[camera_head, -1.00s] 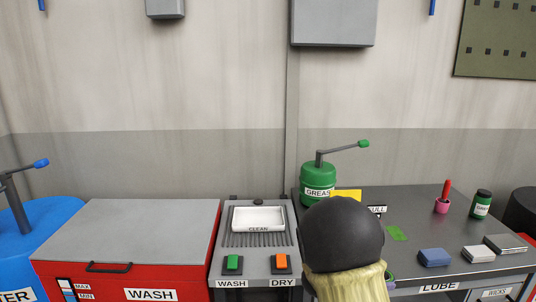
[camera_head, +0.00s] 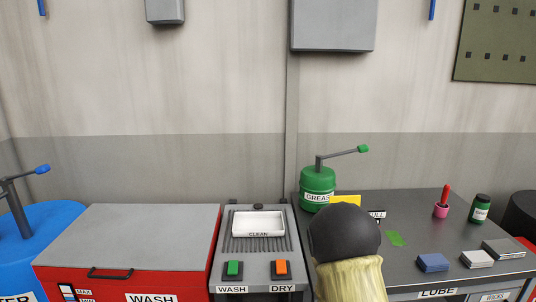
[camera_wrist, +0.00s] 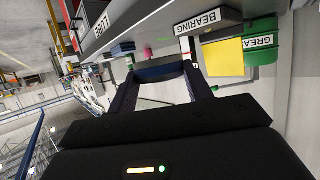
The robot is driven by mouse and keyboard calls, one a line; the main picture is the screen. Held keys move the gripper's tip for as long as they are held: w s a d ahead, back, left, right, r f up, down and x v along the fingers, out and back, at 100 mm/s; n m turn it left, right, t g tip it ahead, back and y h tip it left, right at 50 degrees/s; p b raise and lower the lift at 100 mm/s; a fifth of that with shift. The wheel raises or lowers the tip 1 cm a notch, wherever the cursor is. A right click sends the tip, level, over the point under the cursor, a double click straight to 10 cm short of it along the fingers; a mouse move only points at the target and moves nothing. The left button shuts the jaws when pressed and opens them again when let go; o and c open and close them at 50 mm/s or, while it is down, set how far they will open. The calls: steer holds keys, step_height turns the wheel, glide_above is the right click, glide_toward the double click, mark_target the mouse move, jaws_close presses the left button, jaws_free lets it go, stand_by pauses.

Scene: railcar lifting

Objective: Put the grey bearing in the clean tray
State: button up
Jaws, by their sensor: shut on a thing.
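The clean tray (camera_head: 259,222) is a white, shallow tray marked CLEAN on the grey wash/dry unit, in the middle of the head view. It looks empty. In the wrist view my gripper (camera_wrist: 160,72) has its two dark blue fingers apart, with a dark blue-grey piece across between their tips. I take this piece to be the grey bearing (camera_wrist: 160,70), seen edge-on, though its shape is not clear. In the head view my arm hides the gripper and what it holds, over the lube bench to the right of the tray.
The red WASH bin (camera_head: 130,245) with a grey lid stands left of the tray. A green grease pump (camera_head: 318,188) stands behind my arm on the dark lube bench (camera_head: 420,215). A pink cup (camera_head: 441,210), a dark green jar (camera_head: 480,208) and several small blocks lie to the right.

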steer(key=s+a+f+n+t+y+p, duration=0.2)
steer(key=a+f+n+y, duration=0.5)
steer(key=a+f, duration=0.4)
steer(key=shift+s+f+n+t+y, duration=0.4)
steer(key=shift+s+f+t+y, duration=0.25)
steer(key=shift+s+f, duration=0.4)
steer(key=shift+s+r, duration=0.1)
steer(key=shift+r, duration=0.05)
steer(key=s+f, duration=0.4)
steer(key=f, duration=0.1)
steer(key=shift+s+f, duration=0.15)
steer(key=shift+f, duration=0.05)
